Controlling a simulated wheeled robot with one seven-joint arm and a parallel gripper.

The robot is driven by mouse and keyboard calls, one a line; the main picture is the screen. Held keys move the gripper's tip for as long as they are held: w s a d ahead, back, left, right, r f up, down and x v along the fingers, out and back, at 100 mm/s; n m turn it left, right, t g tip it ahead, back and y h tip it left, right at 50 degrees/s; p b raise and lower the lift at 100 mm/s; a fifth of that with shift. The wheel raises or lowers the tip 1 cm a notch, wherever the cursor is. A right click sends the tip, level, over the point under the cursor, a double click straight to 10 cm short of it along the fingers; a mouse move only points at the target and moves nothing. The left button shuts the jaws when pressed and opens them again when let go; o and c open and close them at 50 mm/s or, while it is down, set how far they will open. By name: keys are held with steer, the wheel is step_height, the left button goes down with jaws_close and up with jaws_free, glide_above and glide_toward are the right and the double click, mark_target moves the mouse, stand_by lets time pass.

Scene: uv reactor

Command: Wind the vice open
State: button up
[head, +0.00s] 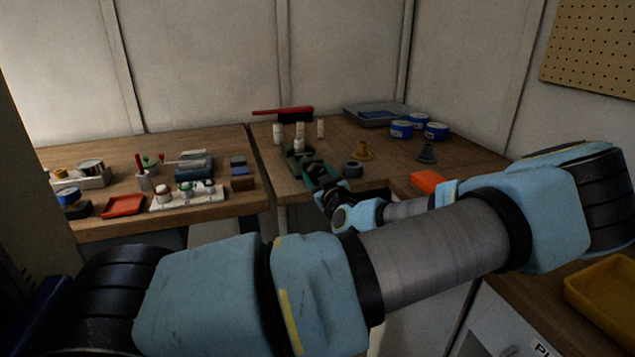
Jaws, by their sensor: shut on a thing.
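The green vice (316,173) stands at the front edge of the right-hand wooden bench, left of its middle. It is small and dark in the head view, so the gap between its jaws cannot be made out. My arm reaches across from the right, and my gripper (328,200) is at the near end of the vice, at the bench's front edge. It is shut on the vice handle, which is mostly hidden by the fingers and wrist.
White cylinders (299,135) and a red-handled tool (285,112) stand behind the vice. A dark ring-shaped part (352,169), a brass-coloured part (362,151) and an orange block (427,181) lie to its right. Blue tins (401,129) stand further back. The left bench holds trays and small parts.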

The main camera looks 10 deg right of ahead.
steer(key=shift+n+b, duration=0.65)
steer(key=shift+n, duration=0.25)
steer(key=o, duration=1.4)
steer(key=shift+c, duration=0.2)
steer(key=shift+f, duration=0.1)
steer(key=shift+s, duration=0.1)
